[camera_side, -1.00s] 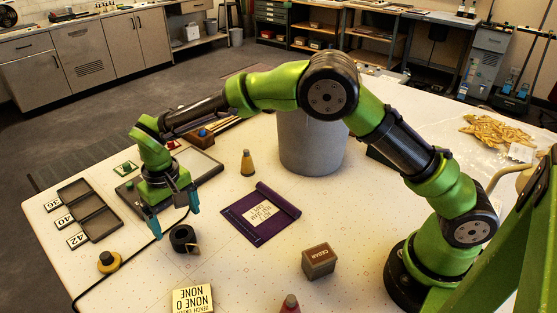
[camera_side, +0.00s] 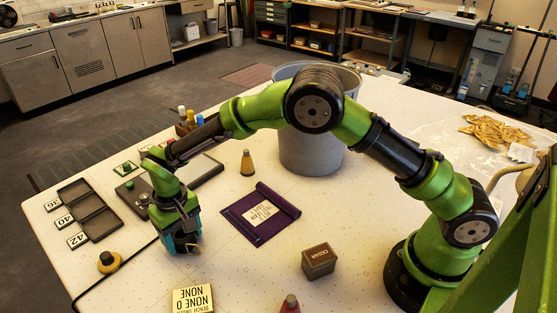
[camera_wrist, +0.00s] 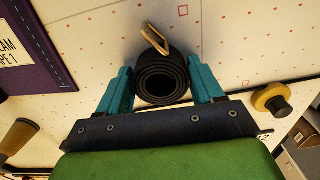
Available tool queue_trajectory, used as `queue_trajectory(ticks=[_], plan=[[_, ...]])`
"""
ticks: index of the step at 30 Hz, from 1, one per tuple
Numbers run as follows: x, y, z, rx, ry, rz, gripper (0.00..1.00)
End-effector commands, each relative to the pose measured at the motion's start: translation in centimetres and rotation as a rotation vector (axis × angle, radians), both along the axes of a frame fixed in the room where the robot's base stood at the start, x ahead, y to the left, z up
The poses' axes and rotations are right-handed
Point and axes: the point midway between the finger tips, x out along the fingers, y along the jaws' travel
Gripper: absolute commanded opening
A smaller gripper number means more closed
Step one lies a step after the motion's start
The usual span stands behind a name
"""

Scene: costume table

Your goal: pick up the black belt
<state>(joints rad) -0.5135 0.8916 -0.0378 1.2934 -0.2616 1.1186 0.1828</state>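The black belt (camera_wrist: 161,76) is a tight dark roll with a brass-coloured buckle (camera_wrist: 155,39) at its far side, in the wrist view. My gripper (camera_wrist: 162,82) has its teal fingers on the left and right sides of the roll, very close to it. I cannot tell whether both fingers press on it. In the side view my gripper (camera_side: 184,243) is low at the table, left of the purple cloth, and hides most of the belt. The buckle shows just at its lower right. The belt appears to rest on the table.
A purple folded cloth (camera_side: 282,203) with a card lies to the right. A cedar block (camera_side: 319,261), a sign card (camera_side: 193,299) and a yellow-black round knob (camera_side: 109,262) stand around. A dark compartment tray (camera_side: 90,213) is at left. A grey bin (camera_side: 311,155) stands behind.

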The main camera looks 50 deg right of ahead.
Motion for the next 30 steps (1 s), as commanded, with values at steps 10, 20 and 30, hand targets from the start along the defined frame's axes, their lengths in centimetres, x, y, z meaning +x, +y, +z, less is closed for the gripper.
queue_trajectory(ticks=[10, 20, 30], plan=[[0.0, 0.0, 0.1, 0.001, -0.001, 0.000, 0.29], [0.1, 0.0, 1.3, 0.001, -0.002, 0.000, 0.29], [-2.7, -1.4, 4.0, 0.000, 0.001, 0.001, 0.29]])
